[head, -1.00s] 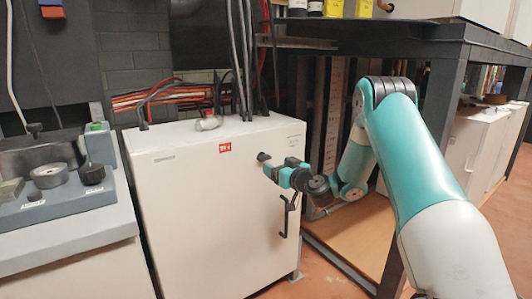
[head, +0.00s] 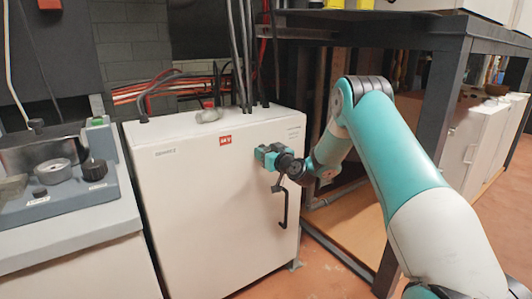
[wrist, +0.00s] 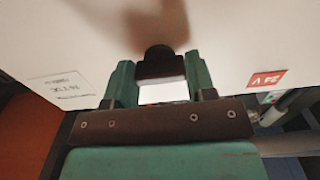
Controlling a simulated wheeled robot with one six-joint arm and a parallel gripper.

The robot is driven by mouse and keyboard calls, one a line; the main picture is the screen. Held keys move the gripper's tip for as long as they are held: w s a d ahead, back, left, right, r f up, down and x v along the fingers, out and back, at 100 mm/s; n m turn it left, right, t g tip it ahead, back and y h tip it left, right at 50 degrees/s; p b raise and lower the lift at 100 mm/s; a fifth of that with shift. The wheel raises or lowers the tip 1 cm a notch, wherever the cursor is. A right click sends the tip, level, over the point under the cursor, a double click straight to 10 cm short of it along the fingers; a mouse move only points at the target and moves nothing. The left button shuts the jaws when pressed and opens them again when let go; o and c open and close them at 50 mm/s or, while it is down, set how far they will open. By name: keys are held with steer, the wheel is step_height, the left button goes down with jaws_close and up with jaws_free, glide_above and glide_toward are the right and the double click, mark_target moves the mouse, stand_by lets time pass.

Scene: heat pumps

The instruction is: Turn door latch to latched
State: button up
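The white cabinet (head: 205,205) stands ahead with its door facing me and a black bar handle (head: 284,210) on the door's right side. A black door latch knob (wrist: 161,62) shows in the wrist view, just ahead of and between my two teal fingertips. My gripper (head: 262,154) is at the upper right of the door; in the wrist view (wrist: 160,72) its fingers are apart, one on each side of the knob. I cannot tell whether they touch it. In the head view my gripper hides the latch, so its turn angle is not clear.
A red 24 V label (head: 226,141) is on the door. A grey bench with a machine (head: 60,175) stands at left. A dark metal rack (head: 440,110) stands close at right, beside my arm.

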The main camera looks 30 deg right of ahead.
steer(key=shift+m, duration=0.5)
steer(key=m, duration=0.3)
steer(key=shift+m, duration=0.4)
steer(key=m+p, duration=0.1)
steer(key=m, duration=0.3)
steer(key=shift+m, duration=0.3)
steer(key=m+p, duration=0.2)
steer(key=m, duration=0.2)
steer(key=shift+r, duration=0.1)
steer(key=shift+m+p, duration=0.95)
steer(key=shift+m, duration=1.25)
steer(key=o, duration=0.9)
steer(key=shift+o, duration=0.2)
